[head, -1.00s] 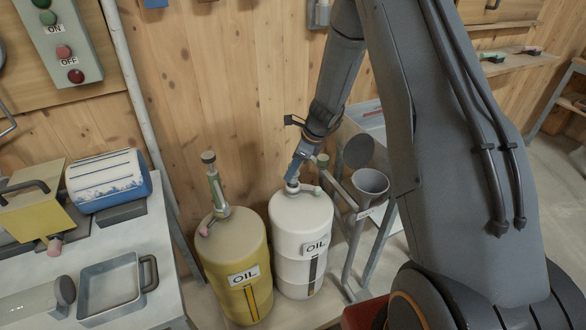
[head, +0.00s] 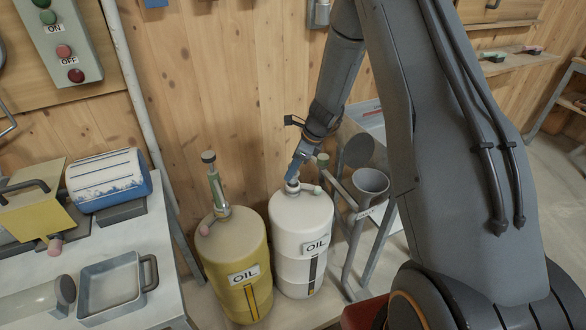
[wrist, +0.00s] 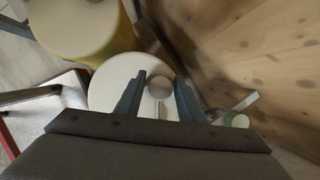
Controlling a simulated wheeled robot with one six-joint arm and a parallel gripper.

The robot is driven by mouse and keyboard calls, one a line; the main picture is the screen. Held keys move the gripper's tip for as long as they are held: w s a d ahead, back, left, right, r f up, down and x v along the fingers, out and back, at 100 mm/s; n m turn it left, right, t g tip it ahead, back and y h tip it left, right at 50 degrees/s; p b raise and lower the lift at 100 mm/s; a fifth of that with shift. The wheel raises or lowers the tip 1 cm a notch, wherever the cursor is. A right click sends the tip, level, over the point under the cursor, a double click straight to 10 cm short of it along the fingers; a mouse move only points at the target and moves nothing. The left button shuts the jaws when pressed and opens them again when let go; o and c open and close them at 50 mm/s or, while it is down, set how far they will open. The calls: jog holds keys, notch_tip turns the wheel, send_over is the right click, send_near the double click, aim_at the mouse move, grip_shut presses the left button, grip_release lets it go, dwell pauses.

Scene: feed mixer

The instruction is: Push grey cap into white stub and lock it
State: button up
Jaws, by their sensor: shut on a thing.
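The white oil drum (head: 301,215) stands upright against the wooden wall, and its round top shows in the wrist view (wrist: 103,88). My gripper (head: 293,178) points down at the top of this drum. In the wrist view its two fingers (wrist: 160,80) stand on either side of a small round grey cap (wrist: 160,83) and are shut on it. The cap is over the drum's top. The white stub is largely hidden by the fingers and cap, so I cannot tell how deep the cap sits or whether it is locked.
A yellow oil drum (head: 232,250) with an upright pump (head: 216,185) stands close on the left. A grey funnel (head: 370,182) in a metal stand is close on the right. A bench with a metal tray (head: 112,288) is at the far left. The wooden wall is right behind.

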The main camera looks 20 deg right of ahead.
jog(key=shift+f+b, duration=1.05)
jog(key=shift+f, duration=0.6)
jog(key=o, duration=1.2)
jog(key=v, duration=0.7)
jog(key=shift+d+r, duration=0.1)
jog(key=shift+r, duration=0.25)
jog(key=s+a+r+n+h, duration=0.1)
jog(key=s+r+n, duration=0.3)
jog(key=s+n, duration=0.4)
jog(key=s+r+n+g+h, duration=0.1)
jog(key=s+r+n, duration=0.3)
jog(key=s+n, duration=0.4)
jog(key=s+a+r+n+g+h, duration=0.1)
jog(key=s+r+n, duration=0.3)
jog(key=s+n, duration=0.4)
jog(key=shift+s+a+h, duration=0.15)
jog(key=shift+s+h, duration=0.1)
jog(key=shift+s, duration=1.15)
jog(key=shift+s+a+h, duration=0.15)
jog(key=shift+s+h, duration=0.1)
jog(key=shift+s, duration=1.2)
